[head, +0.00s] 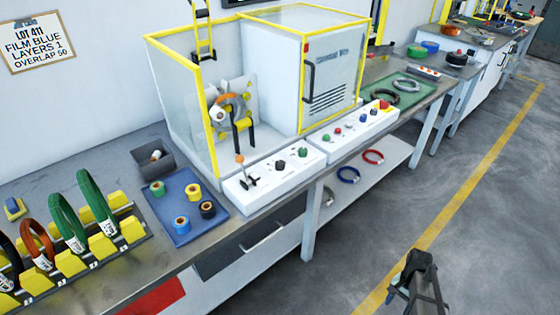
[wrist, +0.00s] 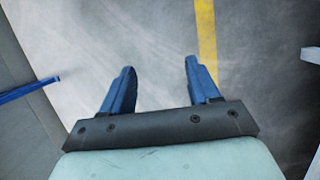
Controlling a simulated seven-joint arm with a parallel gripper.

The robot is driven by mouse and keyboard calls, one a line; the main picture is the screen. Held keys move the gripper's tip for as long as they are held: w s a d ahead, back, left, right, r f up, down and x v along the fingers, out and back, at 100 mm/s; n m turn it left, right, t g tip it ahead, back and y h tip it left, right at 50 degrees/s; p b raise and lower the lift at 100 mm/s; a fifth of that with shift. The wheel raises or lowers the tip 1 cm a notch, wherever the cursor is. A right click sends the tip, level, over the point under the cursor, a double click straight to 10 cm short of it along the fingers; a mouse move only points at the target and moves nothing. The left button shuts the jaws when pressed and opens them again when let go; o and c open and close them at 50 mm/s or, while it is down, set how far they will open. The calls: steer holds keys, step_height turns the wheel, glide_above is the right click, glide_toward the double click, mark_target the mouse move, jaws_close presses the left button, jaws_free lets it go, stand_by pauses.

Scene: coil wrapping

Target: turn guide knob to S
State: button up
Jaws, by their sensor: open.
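Two white control panels stand on the bench front. The left panel (head: 237,187) has a lever with an orange ball (head: 239,159), a black knob (head: 280,165) and a green knob (head: 303,152). The right panel (head: 372,121) carries small coloured buttons, a dark green knob (head: 326,138) and a red stop button. The knob markings are too small to read, so I cannot tell which is the guide knob or where it points. My gripper (head: 418,265) is open and empty over the floor, well right of the panels; its two blue fingers are apart in the wrist view (wrist: 159,68).
Behind the left panel is the yellow-framed wrapping machine (head: 232,105). A blue tray (head: 184,226) with several tape rolls and a rack of coils (head: 70,260) are at left. A yellow line (head: 450,200) crosses the open floor near my gripper.

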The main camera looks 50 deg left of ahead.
steer(key=w+a+r+t, duration=0.1)
steer(key=w+a+r, duration=0.2)
steer(key=a+r, duration=0.3)
steer(key=w+a+r, duration=0.2)
steer(key=a+r, duration=0.1)
steer(key=a, duration=0.6)
steer(key=t+y, duration=0.2)
glide_toward(280, 162)
steer(key=shift+m, duration=0.3)
steer(key=f, duration=0.9)
steer(key=shift+s, duration=0.25)
steer(key=c, duration=1)
